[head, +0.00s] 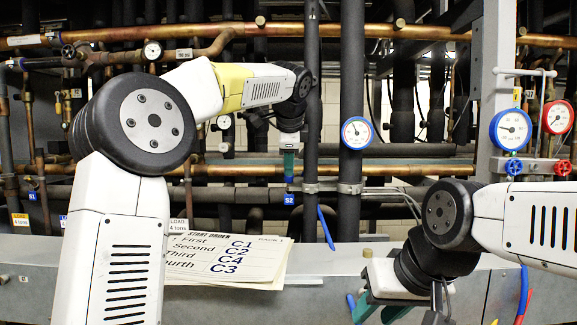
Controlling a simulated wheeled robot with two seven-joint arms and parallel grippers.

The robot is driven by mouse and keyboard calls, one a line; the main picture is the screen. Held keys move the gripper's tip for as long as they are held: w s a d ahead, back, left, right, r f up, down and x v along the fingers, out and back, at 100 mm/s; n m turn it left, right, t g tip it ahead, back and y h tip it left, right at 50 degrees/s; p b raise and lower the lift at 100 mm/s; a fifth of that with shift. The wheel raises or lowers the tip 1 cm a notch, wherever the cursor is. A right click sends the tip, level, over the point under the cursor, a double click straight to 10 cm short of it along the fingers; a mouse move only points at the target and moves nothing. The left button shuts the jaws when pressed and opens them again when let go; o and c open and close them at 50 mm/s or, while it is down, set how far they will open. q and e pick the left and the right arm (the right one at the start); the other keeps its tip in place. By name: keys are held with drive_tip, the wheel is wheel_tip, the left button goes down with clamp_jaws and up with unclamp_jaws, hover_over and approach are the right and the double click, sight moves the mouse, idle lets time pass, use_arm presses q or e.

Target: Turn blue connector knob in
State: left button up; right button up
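A blue knob (513,166) sits below a blue-rimmed gauge (511,130) on the right side of the rack. My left gripper (289,166) points down in front of the pipes, left of the middle gauge and far from the blue knob. Its teal fingers are seen edge-on, so any gap is hidden. My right gripper (378,312) is low at the bottom edge, below and left of the blue knob. Its teal fingers look apart, with nothing seen between them; their tips are partly cut off. Neither gripper touches the knob.
A red knob (562,167) sits right beside the blue one, under a red-rimmed gauge (557,117). Another blue-rimmed gauge (357,132) is on a dark vertical pipe. Copper pipes (420,32) cross the rack. A start-order paper (225,261) lies on the grey ledge.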

use_arm(q)
drive_tip(key=shift+w+f+n, duration=0.4)
drive_tip(key=shift+w+f, duration=0.3)
drive_tip(key=shift+f, duration=0.05)
drive_tip(key=n, duration=0.5)
drive_tip(key=shift+n, duration=0.3)
clamp_jaws()
